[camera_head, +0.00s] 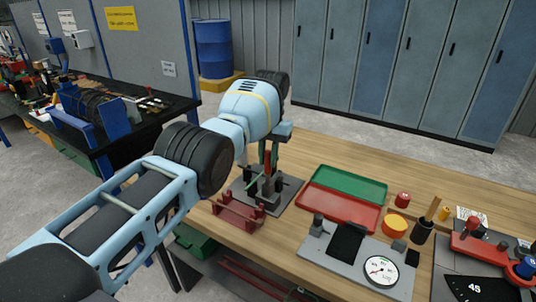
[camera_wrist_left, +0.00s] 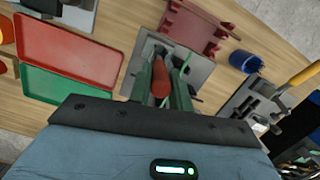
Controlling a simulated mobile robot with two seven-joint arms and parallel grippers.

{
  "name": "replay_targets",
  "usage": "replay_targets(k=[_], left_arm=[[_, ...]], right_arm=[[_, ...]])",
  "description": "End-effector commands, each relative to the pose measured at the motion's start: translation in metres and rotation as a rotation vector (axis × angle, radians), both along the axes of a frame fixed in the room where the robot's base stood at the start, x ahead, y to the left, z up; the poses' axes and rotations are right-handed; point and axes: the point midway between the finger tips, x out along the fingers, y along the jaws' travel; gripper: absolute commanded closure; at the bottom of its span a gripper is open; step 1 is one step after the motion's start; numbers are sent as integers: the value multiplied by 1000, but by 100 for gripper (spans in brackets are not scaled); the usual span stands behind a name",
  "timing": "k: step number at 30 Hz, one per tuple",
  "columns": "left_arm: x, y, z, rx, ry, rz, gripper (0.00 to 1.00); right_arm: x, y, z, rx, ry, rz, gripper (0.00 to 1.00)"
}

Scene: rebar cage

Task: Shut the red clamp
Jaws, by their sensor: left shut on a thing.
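The red clamp has a red handle (camera_head: 267,160) standing roughly upright above a dark grey base plate (camera_head: 287,192) on the wooden bench. My left gripper (camera_head: 268,153) comes down from above with its green fingers on both sides of the handle. In the left wrist view the red handle (camera_wrist_left: 160,82) lies between the two fingers (camera_wrist_left: 163,88), which are shut on it. The lower clamp parts are partly hidden by the fingers. My right gripper is not in view.
A dark red bracket (camera_head: 238,212) stands at the bench's near edge beside the clamp. A green and red tray (camera_head: 345,184) lies to the right. A dial gauge (camera_head: 381,270) on a grey plate is nearer. A blue cup (camera_wrist_left: 245,62) shows in the wrist view.

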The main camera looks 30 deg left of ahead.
Motion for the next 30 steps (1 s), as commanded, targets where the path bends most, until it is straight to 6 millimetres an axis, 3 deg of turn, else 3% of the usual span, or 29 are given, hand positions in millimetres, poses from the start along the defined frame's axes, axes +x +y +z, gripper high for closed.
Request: replay_targets(k=[8,9,13,23,30], left_arm=[[1,0,1,3,-7,-1,100],[1,0,1,3,-7,-1,75],[1,0,1,2,-6,-1,59],[1,0,2,0,-4,-1,59],[6,0,27,1,-3,0,59]], right_arm=[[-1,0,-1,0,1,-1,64],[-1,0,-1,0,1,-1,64],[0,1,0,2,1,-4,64],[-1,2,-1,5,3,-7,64],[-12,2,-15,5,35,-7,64]])
